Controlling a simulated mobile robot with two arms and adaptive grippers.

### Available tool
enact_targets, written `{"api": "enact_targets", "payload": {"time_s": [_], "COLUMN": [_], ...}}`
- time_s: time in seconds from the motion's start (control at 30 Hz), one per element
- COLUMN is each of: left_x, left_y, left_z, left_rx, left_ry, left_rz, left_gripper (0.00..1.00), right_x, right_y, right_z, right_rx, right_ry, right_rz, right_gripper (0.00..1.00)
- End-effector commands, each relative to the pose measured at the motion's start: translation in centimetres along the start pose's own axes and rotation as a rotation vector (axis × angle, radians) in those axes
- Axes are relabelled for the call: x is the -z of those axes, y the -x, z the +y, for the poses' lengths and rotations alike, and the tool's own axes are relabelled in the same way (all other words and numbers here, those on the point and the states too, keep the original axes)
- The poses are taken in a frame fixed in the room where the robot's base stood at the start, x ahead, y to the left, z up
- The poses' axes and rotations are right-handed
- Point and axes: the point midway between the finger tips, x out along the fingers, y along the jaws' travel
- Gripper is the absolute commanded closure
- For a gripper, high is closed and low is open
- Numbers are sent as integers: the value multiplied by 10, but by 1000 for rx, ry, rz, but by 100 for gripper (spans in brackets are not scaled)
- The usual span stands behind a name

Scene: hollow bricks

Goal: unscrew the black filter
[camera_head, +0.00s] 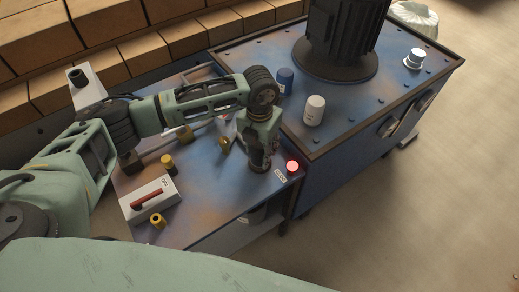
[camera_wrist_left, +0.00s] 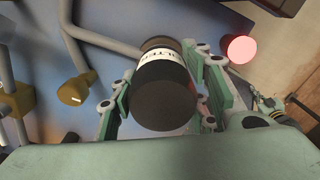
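The black filter (camera_wrist_left: 163,98) is a dark cylinder with a white lettered band. In the left wrist view it stands between the two fingers of my left gripper (camera_wrist_left: 162,80). The fingers lie close along both sides of it; whether both press on it I cannot tell. In the head view my left gripper (camera_head: 259,155) points down over the blue bench, near its right edge, and mostly hides the filter. My right gripper is not in view.
A glowing red button (camera_head: 292,166) sits right of my left gripper. The bench (camera_head: 212,200) also carries yellow knobs (camera_head: 167,162), pipes and a white box with a red handle (camera_head: 146,197). A taller blue cabinet (camera_head: 345,135) bears a white filter (camera_head: 314,110), a blue filter (camera_head: 285,81) and a black motor (camera_head: 340,40).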

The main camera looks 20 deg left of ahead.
Motion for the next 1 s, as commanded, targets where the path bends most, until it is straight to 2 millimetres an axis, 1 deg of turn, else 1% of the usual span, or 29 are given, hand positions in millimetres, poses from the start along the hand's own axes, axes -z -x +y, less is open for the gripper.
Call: {"api": "enact_targets", "payload": {"time_s": [0.03,0.07,0.37,0.43,0.63,0.93,1.0], "left_x": [0,0,1,1,2,2,2], "left_y": [-1,-1,-1,0,0,-1,0], "left_z": [-2,-2,-3,-4,-5,-6,-6], "left_rx": [4,4,7,8,10,12,12], "left_ry": [-1,-2,1,40,226,250,288], "left_rz": [0,0,1,2,3,3,4], "left_gripper": [66,68,94,100,100,100,100], "right_x": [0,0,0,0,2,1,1], "right_y": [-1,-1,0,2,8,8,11], "right_z": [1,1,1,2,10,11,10], "right_rx": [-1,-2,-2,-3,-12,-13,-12], "right_ry": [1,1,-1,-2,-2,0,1], "right_rz": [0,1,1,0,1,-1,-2], "right_gripper": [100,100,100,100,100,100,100]}}
